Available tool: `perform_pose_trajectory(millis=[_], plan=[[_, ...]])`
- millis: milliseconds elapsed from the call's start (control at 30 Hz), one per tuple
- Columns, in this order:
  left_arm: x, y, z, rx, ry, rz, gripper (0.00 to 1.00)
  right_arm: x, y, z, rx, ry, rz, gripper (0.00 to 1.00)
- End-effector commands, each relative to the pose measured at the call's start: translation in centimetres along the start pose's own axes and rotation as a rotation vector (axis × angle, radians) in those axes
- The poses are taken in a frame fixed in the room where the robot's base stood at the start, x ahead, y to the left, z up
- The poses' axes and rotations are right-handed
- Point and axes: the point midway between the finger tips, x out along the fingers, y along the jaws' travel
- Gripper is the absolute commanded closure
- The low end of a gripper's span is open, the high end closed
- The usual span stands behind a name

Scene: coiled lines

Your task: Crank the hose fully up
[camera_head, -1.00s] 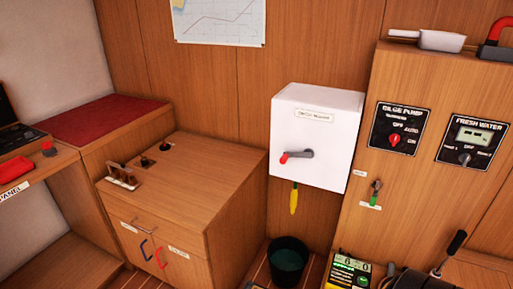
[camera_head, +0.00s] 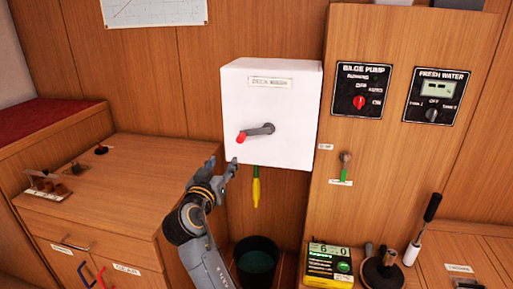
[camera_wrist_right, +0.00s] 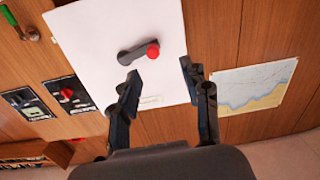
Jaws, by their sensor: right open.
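A white box (camera_head: 272,90) labelled deck wash is on the wooden wall. A dark crank arm (camera_head: 262,129) with a red knob (camera_head: 241,137) sticks out of its front, the knob pointing left and slightly down. A yellow hose end (camera_head: 256,187) hangs below the box. My right gripper (camera_head: 232,166) is open and empty, just below the knob near the box's lower left corner. In the right wrist view the red knob (camera_wrist_right: 153,50) lies ahead of the gap between the open fingers (camera_wrist_right: 158,84), apart from them. My left gripper is not in view.
A dark bucket (camera_head: 257,262) stands below the hose. A wooden cabinet (camera_head: 130,180) is at the left. A panel with a bilge pump switch (camera_head: 360,90) and a fresh water switch (camera_head: 436,96) is right of the box. A small lever (camera_head: 345,165) is beside the box.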

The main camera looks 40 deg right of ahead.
Motion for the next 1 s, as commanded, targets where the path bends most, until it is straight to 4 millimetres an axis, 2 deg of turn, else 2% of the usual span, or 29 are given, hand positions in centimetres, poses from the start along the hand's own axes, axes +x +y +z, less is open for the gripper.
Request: perform_pose_trajectory(millis=[67, 167, 267, 700, 833, 1000], plan=[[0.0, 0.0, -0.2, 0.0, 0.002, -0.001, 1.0, -0.1, 0.9, -1.0, 0.032, 0.015, 0.028, 0.53], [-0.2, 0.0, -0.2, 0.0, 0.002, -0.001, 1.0, 0.5, 1.2, -1.4, 0.038, 0.02, 0.036, 0.53], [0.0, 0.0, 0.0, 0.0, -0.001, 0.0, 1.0, 1.9, 1.3, -1.5, 0.035, 0.021, 0.038, 0.53], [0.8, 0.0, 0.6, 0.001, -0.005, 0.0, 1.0, 10.9, 1.5, -1.6, 0.031, 0.019, 0.035, 0.53], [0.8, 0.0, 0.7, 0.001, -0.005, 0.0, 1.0, 12.5, 1.5, -1.6, 0.033, 0.019, 0.033, 0.53], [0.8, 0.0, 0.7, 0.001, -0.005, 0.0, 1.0, 13.5, 1.5, -1.5, 0.033, 0.017, 0.032, 0.53]])
